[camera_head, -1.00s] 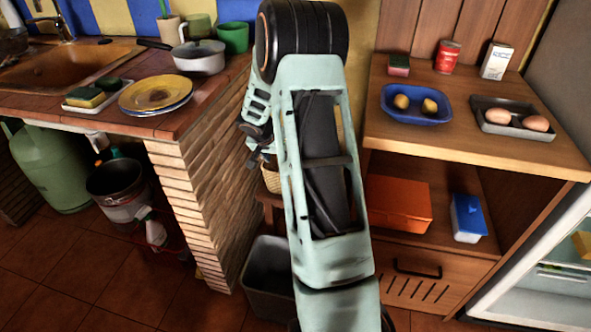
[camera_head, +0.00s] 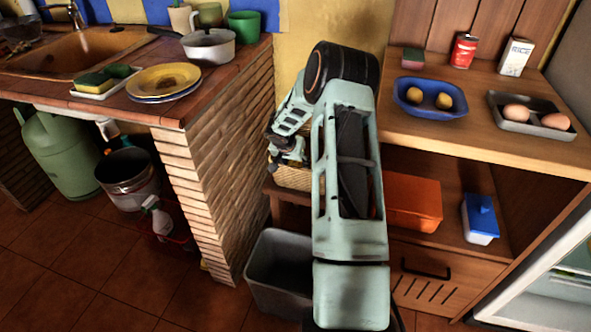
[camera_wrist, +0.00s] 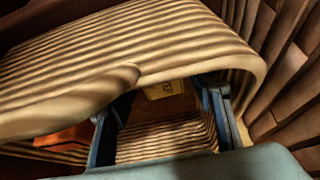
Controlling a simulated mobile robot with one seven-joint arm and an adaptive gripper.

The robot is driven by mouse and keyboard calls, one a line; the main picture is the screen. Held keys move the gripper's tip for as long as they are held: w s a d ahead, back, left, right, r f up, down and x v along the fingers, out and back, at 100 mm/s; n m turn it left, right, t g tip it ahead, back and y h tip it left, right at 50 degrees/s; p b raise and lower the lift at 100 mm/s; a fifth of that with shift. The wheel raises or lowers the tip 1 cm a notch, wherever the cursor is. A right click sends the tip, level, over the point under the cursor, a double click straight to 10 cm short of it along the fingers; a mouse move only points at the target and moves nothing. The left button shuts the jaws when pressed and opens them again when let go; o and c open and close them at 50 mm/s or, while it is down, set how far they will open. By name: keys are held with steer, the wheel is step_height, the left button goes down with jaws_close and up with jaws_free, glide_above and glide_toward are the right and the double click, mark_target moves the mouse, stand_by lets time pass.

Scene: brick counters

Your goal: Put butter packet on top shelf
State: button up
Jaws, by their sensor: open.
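My gripper (camera_head: 284,152) reaches down at the wicker basket (camera_head: 293,178) between the brick counter and the wooden cabinet. In the wrist view, the two dark blue fingers stand apart, with the gripper (camera_wrist: 163,105) open and empty. The ribbed basket (camera_wrist: 150,45) fills much of that view, its rim across the fingers. A small yellow packet with dark print, likely the butter packet (camera_wrist: 164,89), shows beyond the fingers, apart from them. In the head view it is hidden. The wooden cabinet has a top board (camera_head: 440,128) and a lower shelf (camera_head: 452,232).
The top board holds a blue dish (camera_head: 405,103), a grey egg tray (camera_head: 510,126), a red can (camera_head: 464,51) and a rice box (camera_head: 515,57). An orange box (camera_head: 412,203) and a blue-lidded container (camera_head: 480,218) stand below. A grey bin (camera_head: 275,265) is on the floor.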

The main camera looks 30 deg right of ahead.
steer(key=shift+x, duration=1.1)
steer(key=shift+c, duration=0.7)
